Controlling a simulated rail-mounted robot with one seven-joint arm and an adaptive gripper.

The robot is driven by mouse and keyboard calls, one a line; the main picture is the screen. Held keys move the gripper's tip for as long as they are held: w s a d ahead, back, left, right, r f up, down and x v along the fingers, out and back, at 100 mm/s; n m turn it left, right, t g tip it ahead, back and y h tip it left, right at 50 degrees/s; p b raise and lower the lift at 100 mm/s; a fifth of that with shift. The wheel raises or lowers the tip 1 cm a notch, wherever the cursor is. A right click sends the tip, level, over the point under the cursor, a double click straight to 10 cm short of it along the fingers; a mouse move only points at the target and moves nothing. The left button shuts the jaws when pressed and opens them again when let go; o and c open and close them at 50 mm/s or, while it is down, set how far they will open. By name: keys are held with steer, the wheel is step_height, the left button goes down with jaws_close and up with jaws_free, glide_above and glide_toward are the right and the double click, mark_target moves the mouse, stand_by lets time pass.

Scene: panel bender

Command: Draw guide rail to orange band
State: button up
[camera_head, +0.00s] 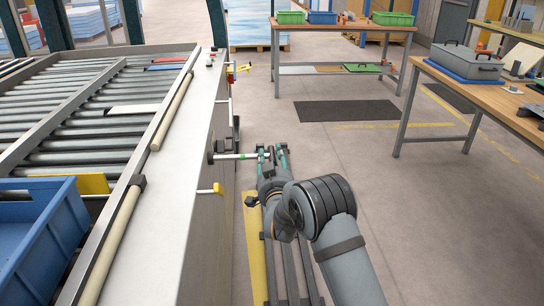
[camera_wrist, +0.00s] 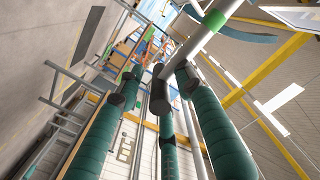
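A pale rail rod (camera_head: 238,156) with a green band sticks out sideways from the side of the roller conveyor, a dark round piece at its left end. My gripper (camera_head: 272,151) is at the rod's right end, low beside the conveyor. In the wrist view, the silver rod (camera_wrist: 193,48) with its green band (camera_wrist: 213,21) runs down from the upper right to a crosspiece among my teal, dark-tipped fingers (camera_wrist: 159,88). The fingers stand apart around it; whether they press on it is unclear. I cannot make out an orange band in either view.
The roller conveyor (camera_head: 190,200) and a blue bin (camera_head: 40,235) fill the left. A bench with a grey case (camera_head: 467,62) stands right; another with green and blue bins (camera_head: 322,18) stands behind. Floor between them is open, with a dark mat (camera_head: 346,111).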

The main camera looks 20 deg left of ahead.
steer(key=shift+c, duration=0.6)
steer(key=c, duration=0.7)
jaws_close()
